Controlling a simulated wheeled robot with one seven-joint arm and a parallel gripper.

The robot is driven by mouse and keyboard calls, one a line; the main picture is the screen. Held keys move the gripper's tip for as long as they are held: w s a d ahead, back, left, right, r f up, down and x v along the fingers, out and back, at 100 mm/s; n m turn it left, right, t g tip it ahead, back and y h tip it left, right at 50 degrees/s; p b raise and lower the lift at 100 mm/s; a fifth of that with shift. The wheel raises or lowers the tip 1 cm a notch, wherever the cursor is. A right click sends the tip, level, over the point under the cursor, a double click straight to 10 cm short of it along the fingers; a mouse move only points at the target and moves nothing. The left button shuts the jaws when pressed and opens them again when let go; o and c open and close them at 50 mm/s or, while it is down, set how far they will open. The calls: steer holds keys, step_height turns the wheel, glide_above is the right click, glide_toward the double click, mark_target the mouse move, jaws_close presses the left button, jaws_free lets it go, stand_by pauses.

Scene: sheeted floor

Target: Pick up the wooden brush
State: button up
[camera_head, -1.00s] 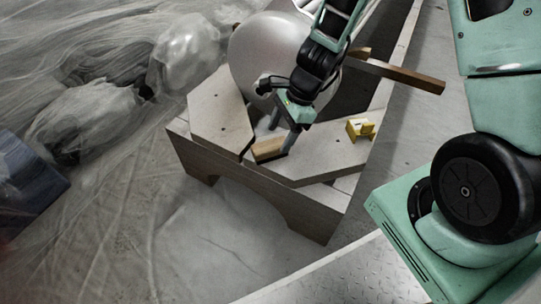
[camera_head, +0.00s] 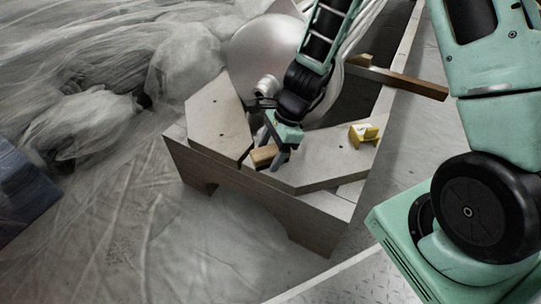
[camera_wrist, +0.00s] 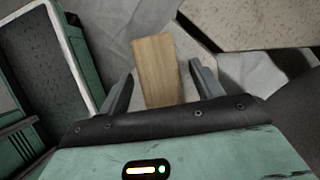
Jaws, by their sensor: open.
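The wooden brush (camera_head: 264,155) shows as a light brown wooden block near the gap between two angled boards on the front of a wooden stand. My gripper (camera_head: 272,148) is at the brush, with its fingers spread and pointing down. In the wrist view the brush (camera_wrist: 157,68) lies between the two open fingers (camera_wrist: 161,72), with a visible gap on either side. Its near end is hidden behind the gripper body. I cannot see any bristles.
The wooden stand (camera_head: 300,215) has a yellow object (camera_head: 362,134) on its right board and a large silver rounded body (camera_head: 262,50) behind. A wooden beam (camera_head: 405,84) juts out at the right. Plastic sheeting (camera_head: 90,60) covers the left; the floor (camera_head: 130,220) in front is open.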

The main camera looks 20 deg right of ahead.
mark_target(271, 150)
steer(key=shift+f, duration=0.25)
stand_by(0.3)
steer(key=c, duration=1.1)
steer(key=shift+r, duration=0.1)
step_height(271, 150, up, 10)
steer(key=p, duration=0.7)
steer(key=shift+r, duration=0.15)
